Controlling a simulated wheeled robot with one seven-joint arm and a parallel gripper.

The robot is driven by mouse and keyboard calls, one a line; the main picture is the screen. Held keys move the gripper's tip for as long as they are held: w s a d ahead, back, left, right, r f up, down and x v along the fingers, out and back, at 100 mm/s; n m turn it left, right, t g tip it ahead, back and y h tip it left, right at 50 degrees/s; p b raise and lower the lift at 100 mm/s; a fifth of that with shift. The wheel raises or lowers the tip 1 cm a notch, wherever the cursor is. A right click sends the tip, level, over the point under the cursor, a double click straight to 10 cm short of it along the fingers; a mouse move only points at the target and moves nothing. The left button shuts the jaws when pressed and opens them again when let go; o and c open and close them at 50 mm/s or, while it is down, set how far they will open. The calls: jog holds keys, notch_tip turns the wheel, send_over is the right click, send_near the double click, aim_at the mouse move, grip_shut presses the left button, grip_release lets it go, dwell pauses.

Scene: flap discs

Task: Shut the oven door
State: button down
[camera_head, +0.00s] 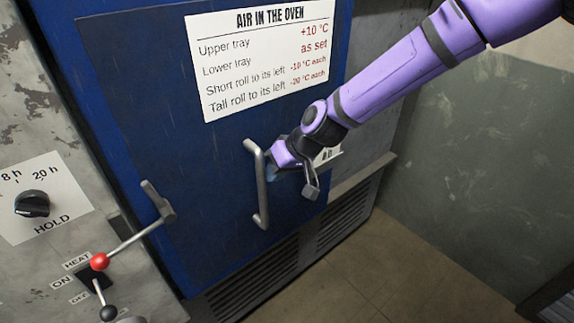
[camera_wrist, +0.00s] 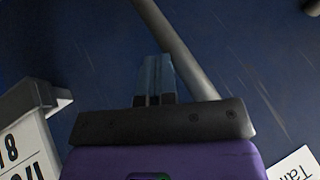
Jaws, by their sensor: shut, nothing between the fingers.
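The blue oven door (camera_head: 180,130) fills the middle of the head view and carries a white notice. It lies close to the oven front, but I cannot tell whether a narrow gap is left. A grey bar handle (camera_head: 260,190) stands upright on the door. My gripper (camera_head: 271,174) is just right of this handle, close to the door face. In the wrist view its fingers (camera_wrist: 155,78) are shut and empty, beside the handle bar (camera_wrist: 185,55). I cannot tell whether they touch the bar or the door.
A grey latch lever (camera_head: 155,202) is at the door's left edge. A vented base (camera_head: 345,215) runs below the door.

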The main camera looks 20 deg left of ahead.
jog(key=shift+s+a, duration=0.45)
jog(key=shift+s, duration=0.3)
jog(key=shift+s, duration=0.1)
